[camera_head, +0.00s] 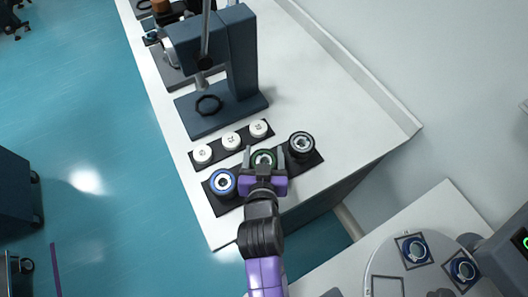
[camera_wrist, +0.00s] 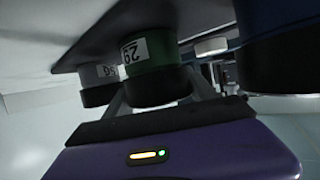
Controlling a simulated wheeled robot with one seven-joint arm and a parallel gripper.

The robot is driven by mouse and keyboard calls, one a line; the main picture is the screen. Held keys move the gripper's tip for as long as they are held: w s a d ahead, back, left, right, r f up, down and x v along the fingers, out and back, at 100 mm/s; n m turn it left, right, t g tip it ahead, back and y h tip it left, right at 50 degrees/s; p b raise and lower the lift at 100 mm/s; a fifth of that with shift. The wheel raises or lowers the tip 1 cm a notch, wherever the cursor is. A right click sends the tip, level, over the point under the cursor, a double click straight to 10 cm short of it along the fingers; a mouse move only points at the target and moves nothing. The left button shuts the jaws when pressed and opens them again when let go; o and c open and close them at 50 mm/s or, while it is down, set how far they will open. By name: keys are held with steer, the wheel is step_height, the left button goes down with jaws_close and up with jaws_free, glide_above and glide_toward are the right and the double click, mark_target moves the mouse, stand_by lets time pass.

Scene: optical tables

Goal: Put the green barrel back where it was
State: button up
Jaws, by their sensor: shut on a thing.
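The green barrel (camera_head: 263,158) is in the middle of the front black rack (camera_head: 230,204) on the white table, between a blue-ringed barrel (camera_head: 222,182) and a grey-black barrel (camera_head: 301,144). My gripper (camera_head: 263,163) is shut on the green barrel, one finger on each side. In the wrist view the green barrel (camera_wrist: 152,58) shows a white label reading 29, and it stands between my gripper's fingers (camera_wrist: 155,100). The grey barrel (camera_wrist: 97,77) and the blue barrel (camera_wrist: 280,50) flank it there. The barrel's underside and its seat in the rack are hidden.
A second black strip with three white caps (camera_head: 231,141) lies just behind. A dark blue press-like stand (camera_head: 241,60) is farther back. The table's right part (camera_head: 340,100) is clear. At the lower right, a round grey plate (camera_head: 385,262) carries blue-ringed parts (camera_head: 414,249).

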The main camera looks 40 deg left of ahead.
steer(key=o, duration=1.2)
steer(key=shift+f, duration=0.15)
steer(key=o, duration=0.5)
steer(key=shift+r, duration=0.25)
steer(key=shift+s+d, duration=0.1)
steer(key=shift+s, duration=0.15)
steer(key=b+v, duration=0.1)
steer(key=v, duration=1)
steer(key=shift+s+d+r+b, duration=0.15)
steer(key=shift+r+b, duration=0.1)
steer(key=shift+b, duration=0.15)
